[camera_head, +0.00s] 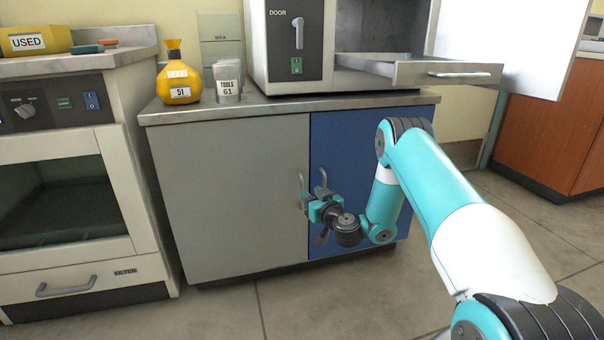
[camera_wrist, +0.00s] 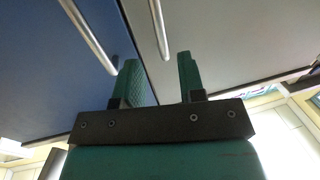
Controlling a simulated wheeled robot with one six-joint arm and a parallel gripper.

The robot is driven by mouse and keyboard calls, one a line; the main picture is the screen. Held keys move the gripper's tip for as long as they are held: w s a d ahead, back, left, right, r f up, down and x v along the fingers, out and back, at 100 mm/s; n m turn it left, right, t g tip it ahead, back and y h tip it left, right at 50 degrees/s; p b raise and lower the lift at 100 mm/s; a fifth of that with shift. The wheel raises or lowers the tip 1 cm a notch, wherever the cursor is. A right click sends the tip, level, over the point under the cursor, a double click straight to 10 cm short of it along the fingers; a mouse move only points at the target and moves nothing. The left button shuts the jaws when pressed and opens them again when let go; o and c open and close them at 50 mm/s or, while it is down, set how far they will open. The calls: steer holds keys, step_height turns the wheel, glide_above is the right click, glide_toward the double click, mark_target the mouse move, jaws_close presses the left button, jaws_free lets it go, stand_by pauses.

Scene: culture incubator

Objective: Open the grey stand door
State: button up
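The grey stand door (camera_head: 232,200) is the left door of the low stand and looks closed. Its upright bar handle (camera_head: 302,188) is at its right edge. My gripper (camera_head: 312,208) is at the lower part of this handle. In the wrist view my gripper (camera_wrist: 160,72) is open, with a gap between its two green fingers. The grey door's handle (camera_wrist: 160,28) lines up with that gap there; I cannot tell how deep it sits between the fingers. The grey door (camera_wrist: 235,40) is at right in that view.
The blue door (camera_head: 345,140) is beside the grey one, with its own handle (camera_head: 321,180) close to my gripper. An oven-like unit (camera_head: 70,190) stands at left. An incubator (camera_head: 300,45) with an open drawer (camera_head: 440,72) is on top. The floor in front is clear.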

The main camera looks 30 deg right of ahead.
mark_target(302, 187)
steer(key=p, duration=0.2)
steer(key=shift+w+a+r+p, duration=0.1)
steer(key=shift+w+r+p, duration=0.1)
steer(key=shift+r+p, duration=0.1)
steer(key=w, duration=0.3)
steer(key=shift+w+f, duration=0.35)
steer(key=shift+w+d, duration=0.25)
steer(key=shift+w, duration=0.85)
jaws_close()
